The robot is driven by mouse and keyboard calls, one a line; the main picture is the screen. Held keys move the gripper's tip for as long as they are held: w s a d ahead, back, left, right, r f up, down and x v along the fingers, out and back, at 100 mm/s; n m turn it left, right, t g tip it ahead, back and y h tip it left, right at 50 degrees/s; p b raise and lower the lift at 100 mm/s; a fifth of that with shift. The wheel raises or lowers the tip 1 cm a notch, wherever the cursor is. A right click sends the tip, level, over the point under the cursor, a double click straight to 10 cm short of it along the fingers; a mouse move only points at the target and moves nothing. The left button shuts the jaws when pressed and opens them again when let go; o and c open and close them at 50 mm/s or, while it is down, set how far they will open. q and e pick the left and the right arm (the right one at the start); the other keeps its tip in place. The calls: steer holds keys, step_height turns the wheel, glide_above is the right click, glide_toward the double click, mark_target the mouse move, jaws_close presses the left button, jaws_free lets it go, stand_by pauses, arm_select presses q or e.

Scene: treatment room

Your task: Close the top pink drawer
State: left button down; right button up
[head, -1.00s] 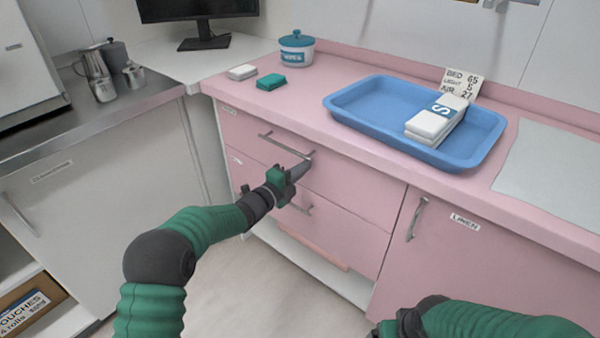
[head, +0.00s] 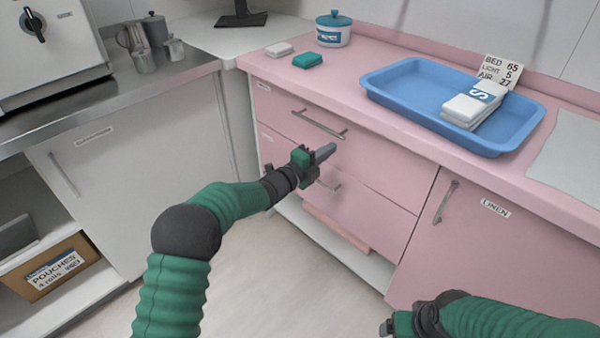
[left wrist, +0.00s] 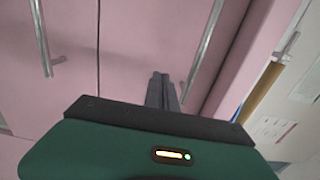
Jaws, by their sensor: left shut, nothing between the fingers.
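The top pink drawer (head: 385,165) lies under the pink counter, and its front looks about flush with the cabinet. Its metal bar handle (head: 318,125) is empty. My left gripper (head: 326,153) is shut and empty, just below the right end of that handle. In the left wrist view its closed fingers (left wrist: 162,88) point at the pink fronts, beside the top drawer's handle (left wrist: 205,45). I cannot tell whether the fingertips touch the front. My right gripper (head: 393,326) shows only partly at the bottom edge, its jaws unclear.
A lower pink drawer (head: 365,205) with its own handle sits below. The counter (head: 360,62) holds a blue tray (head: 405,103) with white packs, a lidded tub (head: 333,35) and small packs. A pink linen door (head: 500,250) is to the right. The floor (head: 270,270) in front is clear.

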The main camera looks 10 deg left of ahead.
arm_select(q)
steer(key=s+a+f+n+g+y+p, duration=0.25)
steer(key=s+a+n+y, duration=0.25)
steer(key=s+a+n, duration=0.3)
steer(key=s+a+f+n+g+y+p, duration=0.1)
steer(key=s+a+f+n+y, duration=0.25)
steer(key=s+a+n, duration=0.45)
steer(key=s+a+f+n+g+y, duration=0.1)
steer(key=s+a+f+n+g, duration=0.25)
steer(key=s, duration=0.95)
steer(key=s+a+f+n+g+y, duration=0.15)
steer(key=s+n+g, duration=0.35)
steer(key=s, duration=0.8)
step_height(320, 180, up, 31)
steer(key=d+n+p, duration=0.1)
steer(key=p, duration=2.9)
steer(key=shift+s+p, duration=0.25)
steer(key=shift+p, duration=0.05)
arm_select(e)
steer(key=w+r+v, duration=0.1)
steer(key=w+v, duration=0.2)
steer(key=v, duration=1.3)
steer(key=w+v, duration=0.4)
steer(key=v, duration=1.3)
steer(key=shift+a+r, duration=0.3)
steer(key=shift+r, duration=0.1)
